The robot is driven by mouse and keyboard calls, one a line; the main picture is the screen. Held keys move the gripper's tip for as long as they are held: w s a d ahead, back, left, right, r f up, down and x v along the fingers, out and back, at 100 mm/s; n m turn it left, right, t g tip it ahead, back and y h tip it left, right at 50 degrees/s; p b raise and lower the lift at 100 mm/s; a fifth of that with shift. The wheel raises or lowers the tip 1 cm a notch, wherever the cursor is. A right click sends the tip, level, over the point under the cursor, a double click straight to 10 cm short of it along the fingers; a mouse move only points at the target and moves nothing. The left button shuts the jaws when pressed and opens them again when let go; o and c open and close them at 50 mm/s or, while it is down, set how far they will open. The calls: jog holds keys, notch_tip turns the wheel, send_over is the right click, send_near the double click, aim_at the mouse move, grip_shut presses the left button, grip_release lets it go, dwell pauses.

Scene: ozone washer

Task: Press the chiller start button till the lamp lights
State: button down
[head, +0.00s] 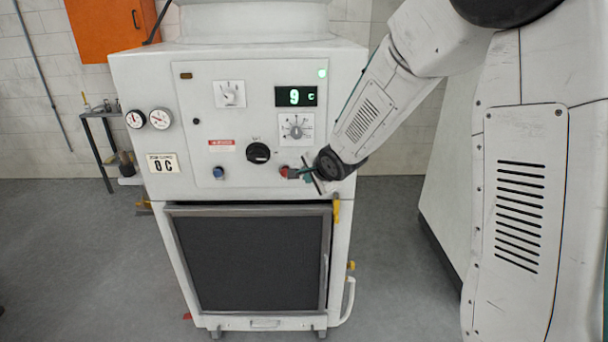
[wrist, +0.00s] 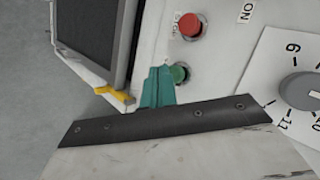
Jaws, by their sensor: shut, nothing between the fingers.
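The chiller (head: 230,130) is a white cabinet with a control panel on its front. In the wrist view a green button (wrist: 181,73) sits beside a red button (wrist: 189,24) with a STOP label. The red button also shows in the head view (head: 284,171). My gripper (head: 296,173) is shut and empty at the panel; its teal fingers (wrist: 158,86) overlap the edge of the green button in the wrist view. I cannot tell whether they touch it. A small round lamp (head: 322,73) at the panel's top right glows green.
The display (head: 296,96) reads 9 C. A black knob (head: 258,153), a dial (head: 296,128) and a blue button (head: 219,172) are on the same panel. A yellow handle (head: 336,208) hangs below right of my gripper, by the dark grille (head: 250,262).

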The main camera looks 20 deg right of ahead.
jog(key=shift+s+a, duration=0.1)
jog(key=shift+s, duration=0.15)
jog(key=s, duration=0.2)
jog(key=s+a, duration=0.1)
jog(key=s, duration=0.1)
jog(key=shift+s+a, duration=0.2)
jog(key=shift+s, duration=0.1)
dwell(0.7)
